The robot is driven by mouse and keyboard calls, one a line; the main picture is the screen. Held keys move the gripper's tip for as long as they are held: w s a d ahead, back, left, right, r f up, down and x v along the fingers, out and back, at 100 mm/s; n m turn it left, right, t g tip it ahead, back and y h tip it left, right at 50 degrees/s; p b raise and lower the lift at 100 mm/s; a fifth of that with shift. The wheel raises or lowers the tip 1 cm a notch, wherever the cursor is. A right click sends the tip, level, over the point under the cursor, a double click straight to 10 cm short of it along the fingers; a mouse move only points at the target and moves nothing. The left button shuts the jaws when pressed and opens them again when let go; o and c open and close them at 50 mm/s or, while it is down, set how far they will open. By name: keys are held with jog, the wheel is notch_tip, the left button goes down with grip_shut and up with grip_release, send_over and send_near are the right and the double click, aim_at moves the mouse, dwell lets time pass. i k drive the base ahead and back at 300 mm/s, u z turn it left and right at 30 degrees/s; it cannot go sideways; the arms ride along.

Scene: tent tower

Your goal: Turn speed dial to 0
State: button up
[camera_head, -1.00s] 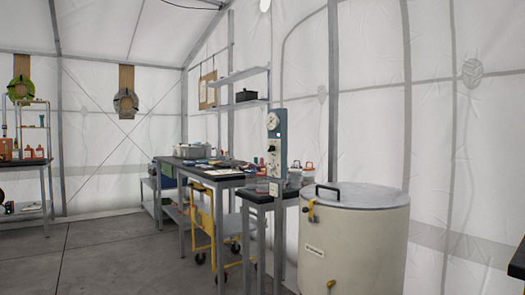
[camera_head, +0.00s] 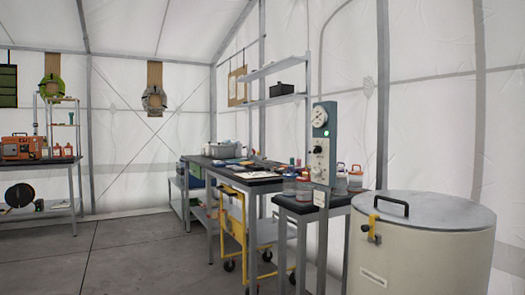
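A smaller dark knob (camera_head: 318,150) sits on the pale lower plate. The markings are too small to read, so I cannot tell which one is the speed dial or where it points. My gripper is not in view.
A large cream drum (camera_head: 420,258) with a grey lid stands right of the panel. A workbench (camera_head: 262,188) and yellow cart (camera_head: 232,225) are to the left. The grey floor (camera_head: 130,255) at front left is clear.

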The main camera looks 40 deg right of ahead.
aim_at(317, 149)
jog(key=z, duration=0.25)
jog(key=i, duration=1.35)
jog(key=z, duration=0.7)
